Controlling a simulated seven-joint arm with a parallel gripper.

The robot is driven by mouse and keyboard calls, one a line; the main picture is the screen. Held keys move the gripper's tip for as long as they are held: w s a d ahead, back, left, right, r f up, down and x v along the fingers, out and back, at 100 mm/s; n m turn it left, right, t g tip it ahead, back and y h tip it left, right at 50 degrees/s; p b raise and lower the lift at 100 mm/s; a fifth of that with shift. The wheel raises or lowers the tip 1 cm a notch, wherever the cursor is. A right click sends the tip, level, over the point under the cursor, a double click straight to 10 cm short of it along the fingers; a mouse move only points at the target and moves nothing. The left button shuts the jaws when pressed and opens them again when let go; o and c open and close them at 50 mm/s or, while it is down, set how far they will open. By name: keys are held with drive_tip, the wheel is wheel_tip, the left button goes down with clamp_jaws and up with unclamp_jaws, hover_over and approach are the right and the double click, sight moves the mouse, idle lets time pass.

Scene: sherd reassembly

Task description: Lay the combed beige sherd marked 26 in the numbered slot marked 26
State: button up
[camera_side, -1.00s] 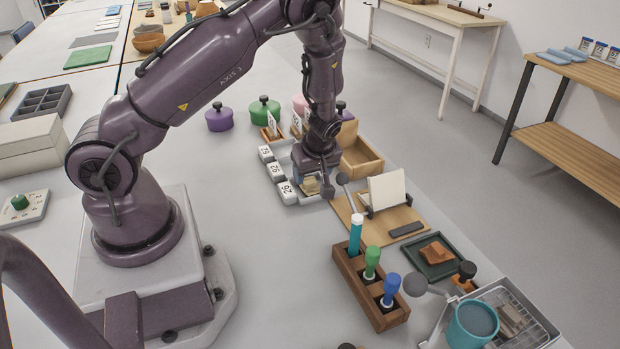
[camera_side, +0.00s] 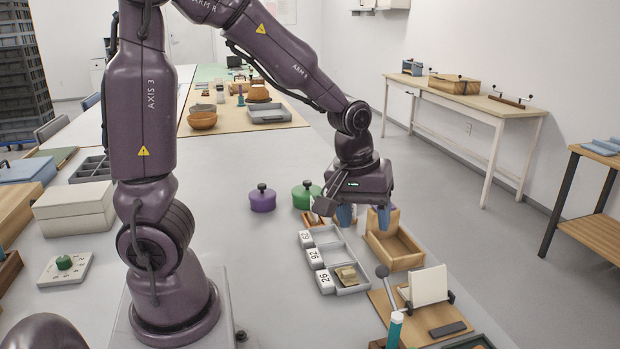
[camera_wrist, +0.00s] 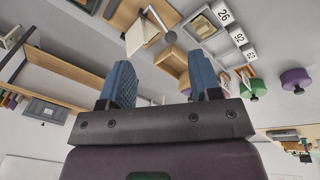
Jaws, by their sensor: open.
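The combed beige sherd (camera_side: 347,276) lies in the slot of the grey tray (camera_side: 366,287) beside the white label 26 (camera_side: 324,281). It looks roughly flat there, though its exact seating is too small to tell. My gripper (camera_side: 364,216) is open and empty, raised above and behind the tray, apart from the sherd. Its two blue fingers stand wide apart in the wrist view (camera_wrist: 163,80), where the label 26 (camera_wrist: 223,15) also shows.
The slot by label 92 (camera_side: 314,258) looks empty. A wooden box (camera_side: 396,250) stands right of the tray. A board with a white card (camera_side: 428,286) stands in front. Purple (camera_side: 262,199) and green (camera_side: 304,196) lidded pots stand behind.

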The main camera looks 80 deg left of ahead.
drive_tip(key=s+d+r+m+t, duration=0.3)
drive_tip(key=s+d+r+m, duration=0.1)
drive_tip(key=s+r+m, duration=0.6)
drive_tip(key=shift+s+d+r, duration=0.3)
drive_tip(key=shift+s+d, duration=0.05)
drive_tip(key=shift+s, duration=0.15)
idle(0.4)
